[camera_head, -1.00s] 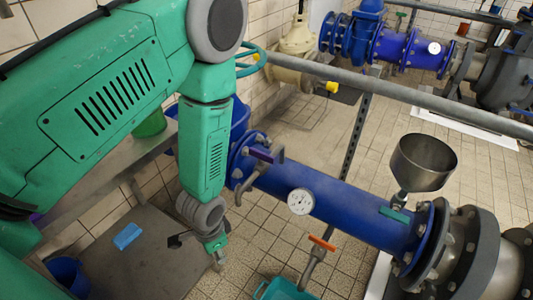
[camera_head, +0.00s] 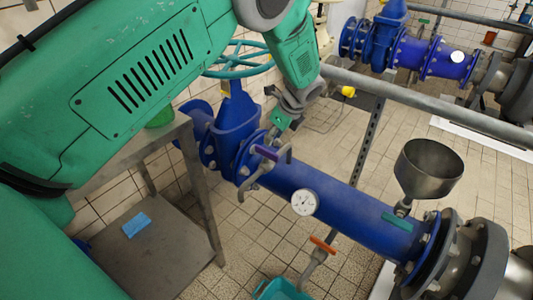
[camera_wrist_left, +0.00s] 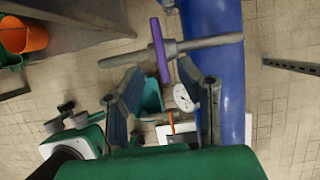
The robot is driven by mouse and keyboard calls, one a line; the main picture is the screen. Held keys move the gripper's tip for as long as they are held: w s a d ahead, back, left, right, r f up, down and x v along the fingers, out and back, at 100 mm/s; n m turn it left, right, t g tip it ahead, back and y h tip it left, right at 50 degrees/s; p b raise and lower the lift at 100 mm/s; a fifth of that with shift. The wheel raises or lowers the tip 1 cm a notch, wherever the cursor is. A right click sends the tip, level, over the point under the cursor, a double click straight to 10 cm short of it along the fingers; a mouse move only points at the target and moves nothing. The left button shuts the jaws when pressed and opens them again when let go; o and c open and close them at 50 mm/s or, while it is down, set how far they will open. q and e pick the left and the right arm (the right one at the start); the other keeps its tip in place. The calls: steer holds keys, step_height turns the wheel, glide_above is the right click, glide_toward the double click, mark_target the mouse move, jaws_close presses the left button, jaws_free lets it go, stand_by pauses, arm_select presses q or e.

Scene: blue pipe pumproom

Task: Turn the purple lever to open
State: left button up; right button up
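The purple lever (camera_head: 266,152) sits on a small grey valve on the blue pipe, left of the pressure gauge. In the left wrist view the purple lever (camera_wrist_left: 160,50) stands nearly upright across a grey pipe stub. My left gripper (camera_head: 279,122) is just above and behind the lever in the head view. In the wrist view the left gripper (camera_wrist_left: 161,76) is open, with one finger on each side of the lever's line and visible gaps. I see no contact, but depth is hard to judge. My right gripper is not in view.
The gauge (camera_head: 304,202) and a metal funnel (camera_head: 428,168) sit along the blue pipe (camera_head: 345,215). A grey rail (camera_head: 430,98) crosses behind. An orange-handled tap (camera_head: 322,245) is above a teal bucket (camera_head: 280,289). A metal table (camera_head: 150,250) stands left.

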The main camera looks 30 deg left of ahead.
mark_target(267, 150)
arm_select(q)
steer(key=b+x, duration=0.1)
steer(key=x, duration=0.5)
steer(key=shift+f, duration=0.4)
steer(key=shift+a+f, duration=0.45)
steer(key=shift+a, duration=0.05)
steer(key=shift+d+r, duration=0.1)
steer(key=shift+d, duration=0.15)
steer(key=shift+c, duration=0.8)
steer(key=shift+d, duration=0.15)
jaws_close()
steer(key=shift+r, duration=0.1)
